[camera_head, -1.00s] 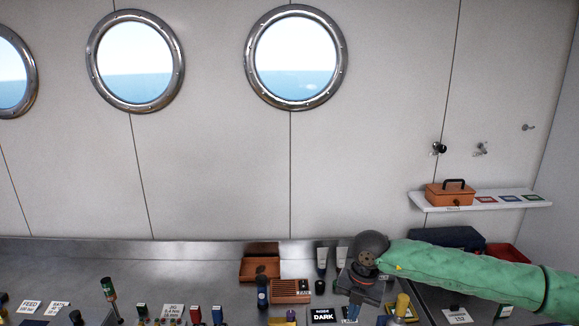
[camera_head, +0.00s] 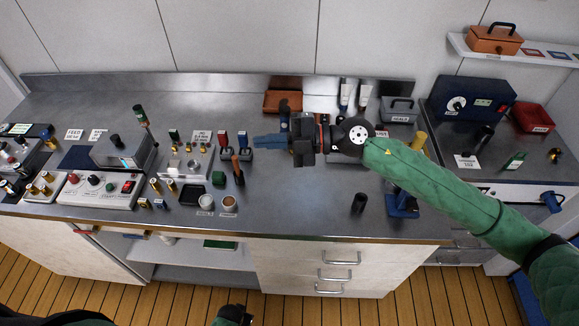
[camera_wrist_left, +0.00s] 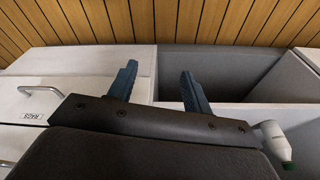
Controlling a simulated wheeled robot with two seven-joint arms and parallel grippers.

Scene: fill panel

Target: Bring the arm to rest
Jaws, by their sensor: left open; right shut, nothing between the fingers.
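My right arm, in a green sleeve (camera_head: 440,190), reaches in from the right over the steel bench in the head view. My right gripper (camera_head: 258,141) points left above the middle of the bench, with its blue fingers together and nothing between them. In the left wrist view my left gripper (camera_wrist_left: 158,85) has its two blue fingers spread apart with nothing between them. It is in front of the cabinet fronts, near an open grey compartment (camera_wrist_left: 225,75). The left gripper's fingers cannot be made out in the head view.
The bench (camera_head: 300,205) carries a control box (camera_head: 100,190), several small knobs and bottles, two small cups and a brown tray (camera_head: 283,100). A blue instrument box (camera_head: 475,104) stands at the right. Drawers (camera_head: 335,270) are below. The bench's front middle is mostly clear.

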